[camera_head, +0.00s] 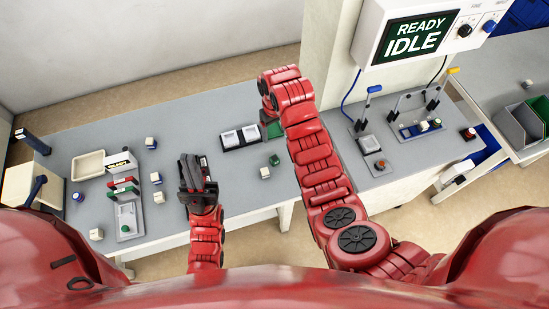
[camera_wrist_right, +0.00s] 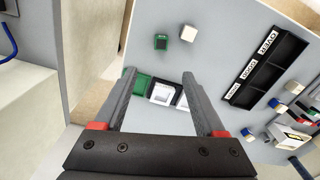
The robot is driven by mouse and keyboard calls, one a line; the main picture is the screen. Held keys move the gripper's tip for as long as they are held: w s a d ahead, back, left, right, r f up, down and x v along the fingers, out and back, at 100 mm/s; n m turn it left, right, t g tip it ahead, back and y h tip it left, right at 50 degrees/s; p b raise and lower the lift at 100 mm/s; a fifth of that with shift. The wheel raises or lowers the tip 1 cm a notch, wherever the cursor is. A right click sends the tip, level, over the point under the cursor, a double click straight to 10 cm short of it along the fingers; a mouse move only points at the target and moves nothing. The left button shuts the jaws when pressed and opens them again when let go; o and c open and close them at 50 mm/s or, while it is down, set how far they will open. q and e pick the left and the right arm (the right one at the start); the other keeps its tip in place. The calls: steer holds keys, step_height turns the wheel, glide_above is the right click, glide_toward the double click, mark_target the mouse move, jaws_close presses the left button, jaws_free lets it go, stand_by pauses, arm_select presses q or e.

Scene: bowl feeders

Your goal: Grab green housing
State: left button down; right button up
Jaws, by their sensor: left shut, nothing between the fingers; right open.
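A small green housing (camera_head: 273,160) lies on the grey table, near a white cube. In the right wrist view the green housing (camera_wrist_right: 160,41) lies beyond the fingertips, left of the white cube. My right gripper (camera_wrist_right: 158,76) is open, with nothing between its fingers; the green housing is apart from it. In the head view my right arm hides most of this gripper. My left gripper (camera_head: 190,172) is shut and empty, over the table's middle left.
A black tray with white plates (camera_head: 240,137) and a green tray (camera_wrist_right: 140,84) lie near my right gripper. A black labelled tray (camera_wrist_right: 264,72), partly hidden by my left gripper in the head view, and several loose cubes are around. A control panel (camera_head: 420,127) stands right.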

steer(key=b, duration=0.9)
glide_above(274, 158)
step_height(274, 158, down, 10)
steer(key=shift+d, duration=0.15)
steer(key=shift+s+f+p, duration=0.1)
steer(key=shift+f+p, duration=0.35)
steer(key=shift+f, duration=0.45)
steer(key=shift+f+p, duration=0.25)
steer(key=shift+p, duration=0.1)
step_height(274, 158, down, 4)
steer(key=shift+r+p, duration=0.15)
steer(key=shift+p, duration=0.75)
steer(key=shift+f, duration=0.65)
jaws_close()
